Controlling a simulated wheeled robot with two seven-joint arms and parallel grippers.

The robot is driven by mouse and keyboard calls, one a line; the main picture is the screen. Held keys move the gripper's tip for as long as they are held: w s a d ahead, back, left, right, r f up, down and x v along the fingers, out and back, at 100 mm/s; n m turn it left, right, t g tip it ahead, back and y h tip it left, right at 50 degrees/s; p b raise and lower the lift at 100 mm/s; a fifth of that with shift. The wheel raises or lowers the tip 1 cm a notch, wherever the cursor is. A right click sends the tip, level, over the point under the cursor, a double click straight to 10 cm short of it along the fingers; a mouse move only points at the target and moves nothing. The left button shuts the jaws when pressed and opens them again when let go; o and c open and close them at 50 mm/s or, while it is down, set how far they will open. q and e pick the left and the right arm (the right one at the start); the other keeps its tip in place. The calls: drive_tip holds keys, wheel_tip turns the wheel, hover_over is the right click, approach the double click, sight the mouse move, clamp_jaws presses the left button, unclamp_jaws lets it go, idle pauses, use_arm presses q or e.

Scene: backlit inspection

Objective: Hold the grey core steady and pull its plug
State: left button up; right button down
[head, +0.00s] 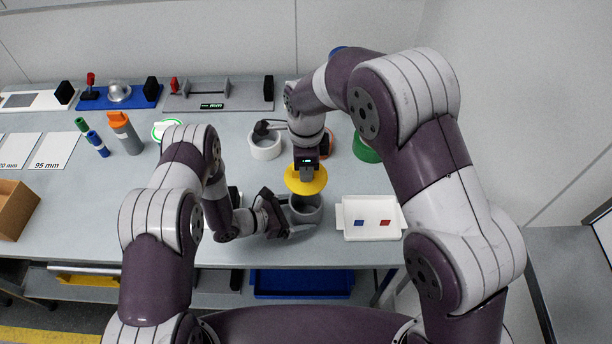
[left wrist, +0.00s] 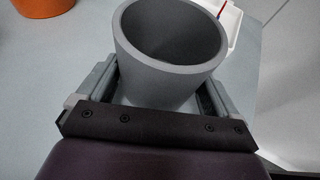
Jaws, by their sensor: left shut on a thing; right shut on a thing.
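The grey core (head: 305,214) stands at the middle of the table's front part. My left gripper (head: 288,228) is shut on it from the left side. In the left wrist view the core (left wrist: 160,85) sits between the fingers of my left gripper (left wrist: 155,98), and its top is open and looks empty. The yellow plug (head: 306,182) is a wide yellow disc in the head view, over the core and hiding part of its top. My right gripper (head: 307,172) is shut on the plug from above. No plug shows in the left wrist view.
A white tray (head: 345,222) with a blue and a red patch lies just right of the core. A white ring (head: 265,147) and a green object (head: 366,151) stand behind. An orange-topped grey cylinder (head: 126,134) and a cardboard box (head: 14,210) are on the left.

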use_arm(q)
drive_tip(key=o, duration=0.8)
drive_tip(key=v, duration=1.1)
drive_tip(key=shift+a+r, duration=0.1)
drive_tip(key=shift+a, duration=0.15)
drive_tip(key=shift+s+a+r, duration=0.1)
drive_tip(key=shift+s+a, duration=0.1)
